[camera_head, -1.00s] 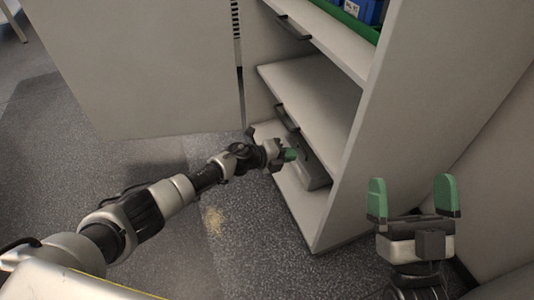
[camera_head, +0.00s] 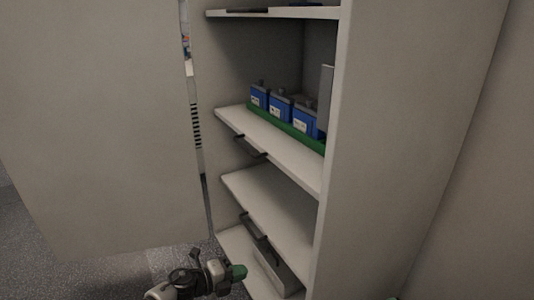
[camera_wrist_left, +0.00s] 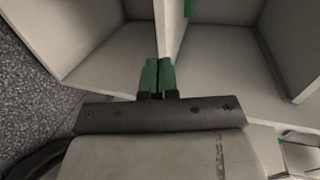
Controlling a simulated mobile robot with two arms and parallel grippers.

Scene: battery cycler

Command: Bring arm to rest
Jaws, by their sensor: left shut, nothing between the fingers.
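My left gripper (camera_head: 238,272) is low in the head view, in front of the cabinet's lowest shelves. Its green fingers are together with nothing between them. In the left wrist view the green fingertips (camera_wrist_left: 158,76) are shut and empty, pointing toward pale shelf panels. I cannot tell whether they touch a panel.
An open cabinet (camera_head: 420,110) has several shelves. Blue batteries (camera_head: 280,106) stand in a green tray (camera_head: 285,130) on an upper shelf. A grey case (camera_head: 272,262) lies on the bottom shelf. The open door (camera_head: 95,120) is at left, with speckled floor (camera_head: 40,250) below.

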